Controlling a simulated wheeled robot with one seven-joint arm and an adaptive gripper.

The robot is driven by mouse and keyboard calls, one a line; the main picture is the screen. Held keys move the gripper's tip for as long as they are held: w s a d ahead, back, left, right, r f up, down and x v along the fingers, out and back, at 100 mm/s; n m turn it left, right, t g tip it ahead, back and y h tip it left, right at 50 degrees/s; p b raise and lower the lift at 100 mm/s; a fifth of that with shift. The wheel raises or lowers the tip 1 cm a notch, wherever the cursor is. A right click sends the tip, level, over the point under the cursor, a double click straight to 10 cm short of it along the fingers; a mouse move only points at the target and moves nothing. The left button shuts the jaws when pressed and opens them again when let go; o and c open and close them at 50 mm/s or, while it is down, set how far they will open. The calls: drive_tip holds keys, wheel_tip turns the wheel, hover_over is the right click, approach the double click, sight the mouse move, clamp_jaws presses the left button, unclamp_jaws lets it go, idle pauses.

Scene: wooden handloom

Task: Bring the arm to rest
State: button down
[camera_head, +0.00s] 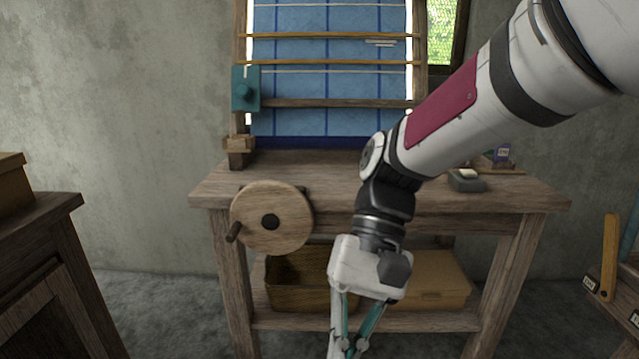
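My white arm reaches in from the upper right, bends at its dark wrist joint, and points down in front of the loom table. My gripper (350,338) hangs at the bottom of the picture, before the table's lower shelf. Its teal and white finger links show, but the fingertips are cut off by the lower edge. I cannot tell whether it is open or shut. No held object shows.
The wooden loom table (520,190) carries a blue cloth (330,90) on its frame. A round wooden crank wheel (271,217) juts from its front, left of my wrist. Boxes sit on the shelf (440,320). A dark cabinet (35,245) stands left; another surface (625,302) stands right.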

drive_tip(key=s+d+r+m+t+h, duration=0.1)
drive_tip(key=s+d+r+t+h, duration=0.15)
drive_tip(key=s+d+t, duration=0.85)
drive_tip(key=s+d+r+p, duration=0.1)
drive_tip(key=d+r+p, duration=0.1)
drive_tip(key=r+p, duration=1.4)
drive_tip(key=s+d+r+p, duration=0.1)
drive_tip(key=d+r+p, duration=0.2)
drive_tip(key=r+p, duration=1.3)
drive_tip(key=shift+d+r+h, duration=0.35)
drive_tip(key=shift+h, duration=0.1)
drive_tip(key=shift+w, duration=0.1)
